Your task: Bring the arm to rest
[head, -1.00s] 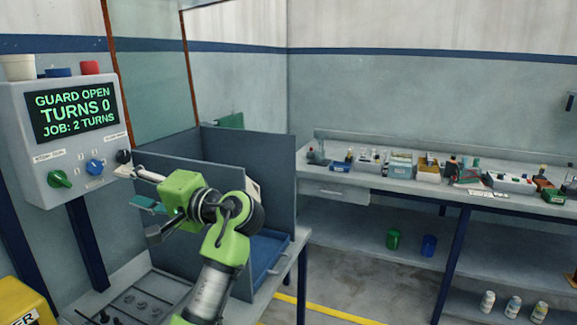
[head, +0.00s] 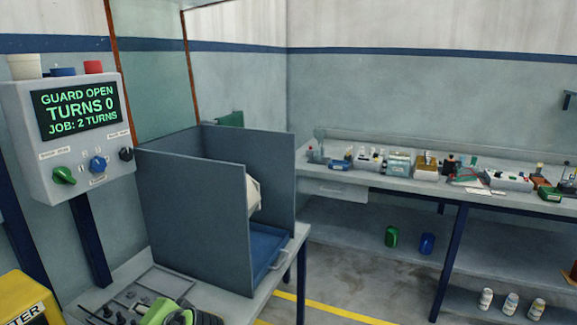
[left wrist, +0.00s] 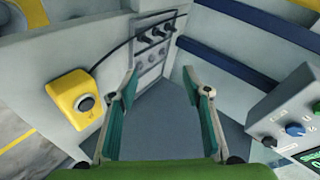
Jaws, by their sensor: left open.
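My left gripper (left wrist: 160,82) is open and empty in the left wrist view, its two teal-padded fingers spread apart over a grey surface. In the head view only a green and dark part of my left arm (head: 160,313) shows, low at the bottom edge; its fingers cannot be made out there. My right gripper is in neither view.
A control box (head: 20,120) with green, blue and black knobs reads "GUARD OPEN, TURNS 0, JOB: 2 TURNS". A yellow box (left wrist: 72,96) is left of the gripper. A cluttered bench (head: 330,190) stands at right.

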